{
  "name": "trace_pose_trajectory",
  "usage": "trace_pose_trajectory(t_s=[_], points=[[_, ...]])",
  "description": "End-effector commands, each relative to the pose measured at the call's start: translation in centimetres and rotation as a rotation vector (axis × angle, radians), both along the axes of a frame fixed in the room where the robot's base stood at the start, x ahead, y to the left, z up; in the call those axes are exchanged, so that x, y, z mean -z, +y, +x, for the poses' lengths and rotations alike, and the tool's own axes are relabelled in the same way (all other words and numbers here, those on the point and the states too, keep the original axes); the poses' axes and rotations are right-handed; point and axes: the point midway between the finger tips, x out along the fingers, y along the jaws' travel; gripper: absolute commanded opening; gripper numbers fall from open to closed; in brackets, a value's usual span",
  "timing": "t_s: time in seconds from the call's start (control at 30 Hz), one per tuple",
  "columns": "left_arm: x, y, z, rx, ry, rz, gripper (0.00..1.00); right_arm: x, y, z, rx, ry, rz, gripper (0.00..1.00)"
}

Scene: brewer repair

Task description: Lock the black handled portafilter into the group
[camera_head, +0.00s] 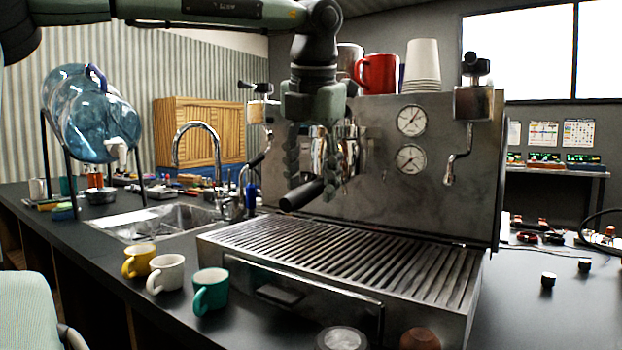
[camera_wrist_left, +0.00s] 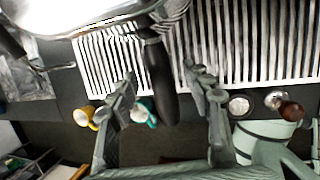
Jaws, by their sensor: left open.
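The espresso machine (camera_head: 400,215) stands on the dark counter. The portafilter's black handle (camera_head: 302,195) sticks out toward the front left below the group (camera_head: 328,140), above the drip tray. Whether its basket is seated in the group is hidden by my gripper. My left gripper (camera_head: 320,185) hangs from above in front of the group, open. In the left wrist view its two fingers (camera_wrist_left: 160,80) stand on either side of the black handle (camera_wrist_left: 160,85), with gaps on both sides. My right gripper is not in view.
The slatted drip tray (camera_head: 350,255) lies below the handle. Yellow (camera_head: 138,262), white (camera_head: 166,273) and green (camera_head: 210,291) mugs stand left of it. A steam wand (camera_head: 452,165) hangs at the right. A red mug (camera_head: 378,74) and stacked cups (camera_head: 422,66) sit on top.

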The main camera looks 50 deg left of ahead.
Motion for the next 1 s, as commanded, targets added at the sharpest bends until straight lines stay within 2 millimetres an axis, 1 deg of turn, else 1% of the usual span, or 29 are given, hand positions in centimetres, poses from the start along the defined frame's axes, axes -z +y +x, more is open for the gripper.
trace_pose_trajectory(t_s=[0.07,0.13,0.27,0.5,0.6,0.7,0.83,1.0], points=[[0.1,0.0,0.0,0.0,0.004,-0.001,0.49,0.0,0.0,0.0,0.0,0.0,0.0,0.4],[-0.2,-0.1,-0.1,0.0,0.002,-0.001,0.49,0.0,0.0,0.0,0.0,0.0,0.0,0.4],[-1.8,-0.5,-0.4,0.001,0.0,0.002,0.49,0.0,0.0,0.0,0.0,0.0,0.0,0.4],[-6.7,-1.8,-1.5,-0.001,-0.003,0.002,0.49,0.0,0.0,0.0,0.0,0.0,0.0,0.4],[-8.5,-2.4,-1.8,0.0,-0.002,-0.001,0.49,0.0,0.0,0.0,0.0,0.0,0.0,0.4],[-9.8,-2.8,-2.1,0.001,-0.001,-0.002,0.49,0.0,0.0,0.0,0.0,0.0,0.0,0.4],[-10.9,-3.1,-2.4,0.0,0.0,-0.001,0.49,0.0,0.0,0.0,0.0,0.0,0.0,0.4],[-11.3,-3.2,-2.6,0.0,0.0,0.0,0.49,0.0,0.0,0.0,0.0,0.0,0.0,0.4]])
